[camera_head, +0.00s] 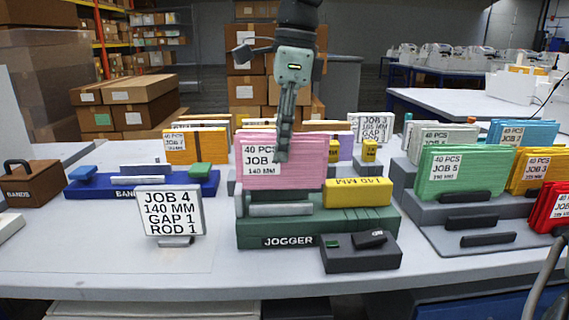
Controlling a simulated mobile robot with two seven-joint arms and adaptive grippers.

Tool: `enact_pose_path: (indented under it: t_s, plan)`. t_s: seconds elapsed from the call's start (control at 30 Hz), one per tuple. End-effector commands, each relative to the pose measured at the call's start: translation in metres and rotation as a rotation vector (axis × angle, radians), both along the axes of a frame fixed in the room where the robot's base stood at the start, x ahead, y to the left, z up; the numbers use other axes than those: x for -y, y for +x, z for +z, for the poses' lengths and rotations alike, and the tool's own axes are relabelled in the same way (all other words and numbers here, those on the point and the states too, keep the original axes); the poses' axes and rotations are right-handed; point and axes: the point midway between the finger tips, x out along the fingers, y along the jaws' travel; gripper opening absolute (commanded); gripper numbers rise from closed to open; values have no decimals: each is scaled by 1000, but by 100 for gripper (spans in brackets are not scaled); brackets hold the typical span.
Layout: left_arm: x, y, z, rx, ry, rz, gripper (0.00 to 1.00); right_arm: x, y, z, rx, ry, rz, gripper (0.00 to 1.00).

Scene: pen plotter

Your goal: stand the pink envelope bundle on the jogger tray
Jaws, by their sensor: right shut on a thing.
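The pink envelope bundle (312,167) is upright, with a white label reading 40 PCS, JOB, 140 MM; part of the label is hidden by the gripper. My right gripper (282,155) comes down from above and is shut on the bundle at its upper middle. The bundle is over the green jogger tray (262,228), behind its grey front bar (280,209). The bundle's lower edge is close to the tray, but I cannot tell whether it touches. A yellow block (357,193) marked 140 MM is on the jogger's right part. My left gripper is not in view.
A job sign (169,213) reading JOB 4, 140 MM, GAP 1, ROD 1 stands left of the jogger. A dark control box (360,256) is at its front right. Green bundles (462,172) stand in a grey rack at right. A blue bands tray (141,187) is at left.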

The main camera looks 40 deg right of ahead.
Motion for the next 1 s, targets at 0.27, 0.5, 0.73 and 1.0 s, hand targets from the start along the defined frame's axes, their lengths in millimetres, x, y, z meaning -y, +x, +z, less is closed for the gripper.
enact_pose_path:
  t_s: [0.27, 0.5, 0.73, 1.0]
  plan:
    - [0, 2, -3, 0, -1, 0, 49, 7, 1, -14, -7, -4, 0, 0]
    - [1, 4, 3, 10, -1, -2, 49, 7, 1, -45, -8, -2, -1, 0]
    - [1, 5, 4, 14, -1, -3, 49, 7, 1, -46, -4, -3, -1, 0]
    - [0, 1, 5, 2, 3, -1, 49, 7, 1, -48, -6, -3, -1, 39]
